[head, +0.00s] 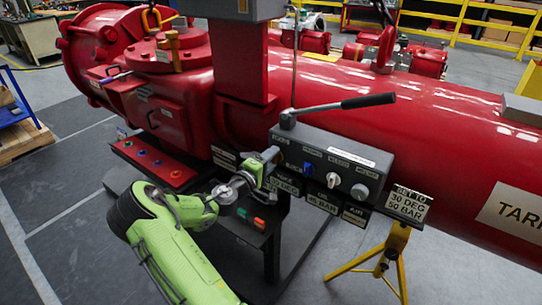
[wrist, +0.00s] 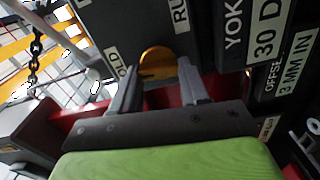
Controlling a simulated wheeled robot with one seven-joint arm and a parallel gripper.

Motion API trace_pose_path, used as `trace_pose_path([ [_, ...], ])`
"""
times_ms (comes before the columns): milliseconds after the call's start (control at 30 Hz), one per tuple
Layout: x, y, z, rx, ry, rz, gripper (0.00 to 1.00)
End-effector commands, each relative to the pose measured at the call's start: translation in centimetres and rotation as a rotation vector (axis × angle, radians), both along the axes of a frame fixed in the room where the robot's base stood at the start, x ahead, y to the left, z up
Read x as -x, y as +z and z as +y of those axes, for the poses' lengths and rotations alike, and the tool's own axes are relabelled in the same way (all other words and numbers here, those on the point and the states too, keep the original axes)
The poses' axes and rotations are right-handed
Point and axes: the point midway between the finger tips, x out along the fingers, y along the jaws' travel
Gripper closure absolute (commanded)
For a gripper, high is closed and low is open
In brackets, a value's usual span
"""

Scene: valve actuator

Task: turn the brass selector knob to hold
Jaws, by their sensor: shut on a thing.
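The brass selector knob (wrist: 157,60) shows in the wrist view as a rounded golden shape on a dark panel face. A partly cut label ending in "OLD" (wrist: 122,72) is to its left, and one starting with "RU" (wrist: 181,14) is above right. My gripper (wrist: 160,72) has one finger on each side of the knob and is shut on it. I cannot tell which label the knob points to. In the head view my gripper (head: 262,166) is at the left end of the grey control box (head: 335,158), and the knob is hidden there.
The box also carries a blue knob (head: 308,169), a white knob (head: 332,180) and a grey round knob (head: 359,192). A long lever (head: 345,104) rises above it. Red pipework lies behind.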

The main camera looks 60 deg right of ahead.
Motion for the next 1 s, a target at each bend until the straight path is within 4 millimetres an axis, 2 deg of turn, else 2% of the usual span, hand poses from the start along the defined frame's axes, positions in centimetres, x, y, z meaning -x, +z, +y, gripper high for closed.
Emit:
trace_pose_path([
  [667, -0.07, -0.16, 0.03, -0.011, 0.001, 0.055, 0.86],
  [700, -0.06, -0.16, 0.03, -0.011, 0.001, 0.055, 0.49],
  [833, -0.05, -0.13, 0.02, -0.010, 0.001, 0.055, 0.30],
  [1000, -0.03, -0.10, 0.01, -0.010, 0.001, 0.054, 0.30],
])
